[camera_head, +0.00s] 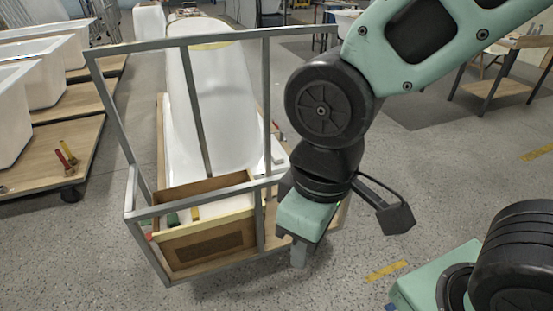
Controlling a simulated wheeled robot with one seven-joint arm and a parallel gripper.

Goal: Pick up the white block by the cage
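The cage is a grey metal frame (191,110) of upright bars and rails around a large white bathtub shell (225,85). A small pale piece (275,150) shows at the right side of the shell, behind the cage bars and partly cut off by my arm. I cannot tell for sure whether it is the white block. My gripper (299,254) points down at the cage's front right corner, with a pale grey finger under its green body. Its finger gap does not show, and the body hides what is behind it.
A wooden box (208,245) sits in the cage's front with small coloured pieces in it. White tubs (35,75) stand on wheeled wooden platforms (60,150) at left. A wooden table (500,85) stands back right. The speckled floor is clear in front of the cage.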

